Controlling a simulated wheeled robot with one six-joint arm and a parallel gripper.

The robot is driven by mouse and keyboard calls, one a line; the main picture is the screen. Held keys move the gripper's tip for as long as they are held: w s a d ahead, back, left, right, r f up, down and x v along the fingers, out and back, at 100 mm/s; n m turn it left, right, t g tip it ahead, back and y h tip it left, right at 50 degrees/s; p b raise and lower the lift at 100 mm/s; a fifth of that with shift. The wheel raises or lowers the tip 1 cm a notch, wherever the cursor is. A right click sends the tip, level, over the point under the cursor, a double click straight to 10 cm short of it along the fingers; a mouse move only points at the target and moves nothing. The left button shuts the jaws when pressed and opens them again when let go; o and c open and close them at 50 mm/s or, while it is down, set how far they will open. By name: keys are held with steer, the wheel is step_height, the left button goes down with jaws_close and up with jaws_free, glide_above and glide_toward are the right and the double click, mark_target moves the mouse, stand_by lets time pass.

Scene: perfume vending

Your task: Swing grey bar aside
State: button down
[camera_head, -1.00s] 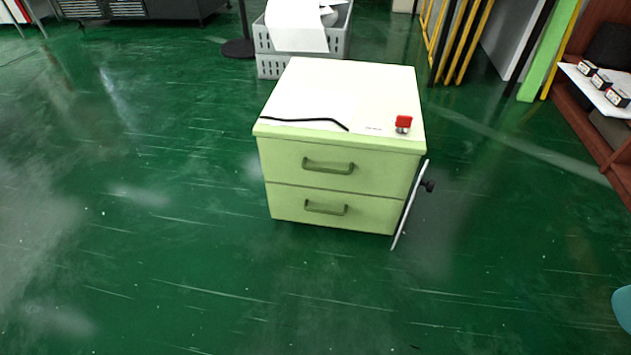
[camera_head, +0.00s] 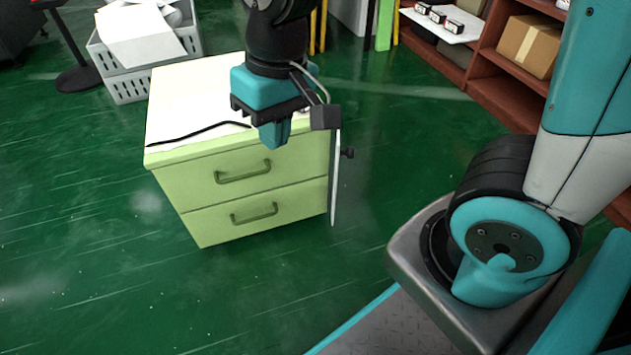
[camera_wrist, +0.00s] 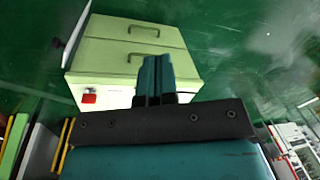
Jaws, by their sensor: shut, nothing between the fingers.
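The grey bar (camera_head: 335,185) stands upright along the right side of a pale green two-drawer cabinet (camera_head: 200,207), by the front corner. A dark knob (camera_head: 348,153) sticks out beside it. In the wrist view the bar (camera_wrist: 77,32) runs along the cabinet's left side. My gripper (camera_head: 274,134) is shut and empty, pointing down over the cabinet's top front edge, left of the bar and apart from it. In the wrist view the closed fingers (camera_wrist: 155,75) overlap the cabinet. The bar's upper end is partly hidden behind my gripper in the head view.
A red block (camera_wrist: 88,97) sits on the cabinet top, and a black cord (camera_head: 200,133) lies there. A grey crate (camera_head: 128,88) stands behind. A brown shelf (camera_head: 500,75) with a cardboard box (camera_head: 531,44) is at back right.

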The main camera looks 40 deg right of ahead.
steer(key=w+d+f+m+h+b, duration=0.25)
steer(key=w+f, duration=0.25)
steer(key=f, duration=0.3)
steer(key=w+d+f+m+h+b, duration=0.1)
steer(key=w+d+f+m+h, duration=0.25)
steer(key=f, duration=0.55)
steer(key=w+d+f+m+h+b, duration=0.2)
steer(key=w+d+f+m+h, duration=0.15)
steer(key=w+f, duration=0.35)
steer(key=s+d+f+m+b, duration=0.1)
steer(key=s+d+f+b, duration=0.2)
steer(key=d+f+b, duration=0.5)
steer(key=shift+s+x, duration=0.25)
steer(key=shift+x, duration=0.95)
steer(key=shift+d+r+y, duration=0.1)
steer(key=shift+r+y, duration=0.1)
steer(key=shift+y, duration=0.05)
